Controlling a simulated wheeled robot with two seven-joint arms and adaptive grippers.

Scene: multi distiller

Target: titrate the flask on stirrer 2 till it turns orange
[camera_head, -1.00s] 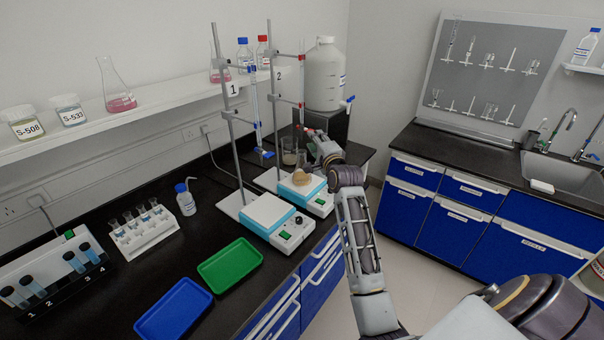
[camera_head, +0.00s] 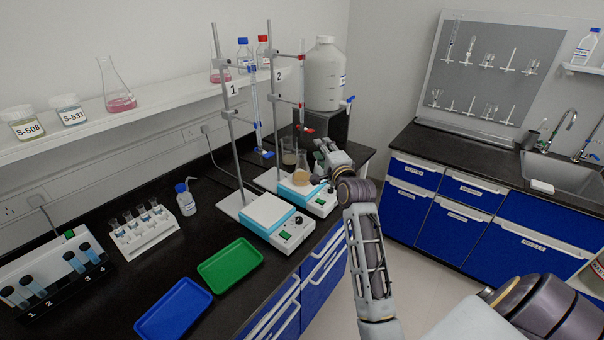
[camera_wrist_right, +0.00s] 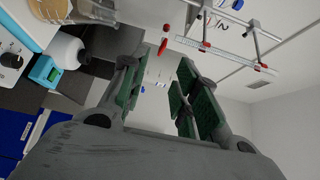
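The flask (camera_head: 301,176) stands on the white and light-blue stirrer (camera_head: 322,204) beside the stand labelled 2; its liquid looks tan to amber. Above it, burette 2 (camera_head: 301,85) hangs in a red clamp, with a red stopcock (camera_head: 304,129) at its lower end. My right gripper (camera_head: 321,150) is just right of the flask's neck, below the stopcock. In the right wrist view its green-padded fingers (camera_wrist_right: 158,82) are apart with nothing between them. The red stopcock (camera_wrist_right: 163,47) shows there beyond the fingertips. My left gripper is not in view.
Stirrer 1 (camera_head: 279,222) stands to the left under burette 1 (camera_head: 254,105) with a blue stopcock. Beakers (camera_head: 288,158) and a large white jug (camera_head: 324,76) stand behind. Green (camera_head: 230,265) and blue (camera_head: 174,312) trays lie at the front; the right bench is separate.

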